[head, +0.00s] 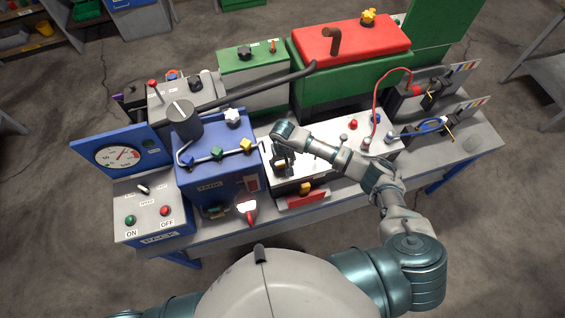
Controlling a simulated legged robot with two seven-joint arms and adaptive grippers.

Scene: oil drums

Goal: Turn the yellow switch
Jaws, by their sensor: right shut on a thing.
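A small yellow switch (305,188) shows low on the front of the white-topped box (330,150), above a red part. My right gripper (282,165) is at the left end of this box, a little left of and above the yellow switch. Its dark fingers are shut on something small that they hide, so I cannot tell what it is. Another yellow knob (246,145) sits on the pipe of the blue tank (222,180), left of the gripper and apart from it. A yellow star knob (369,16) stands on the red-lidded box at the back. My left gripper is not in view.
A blue panel with a gauge (118,158) and a grey box with ON and OFF buttons (152,208) stand at the left. A green box with a red lid (350,42) is behind. Red and blue cables (431,125) lie at the right. The table's right end (475,143) is mostly clear.

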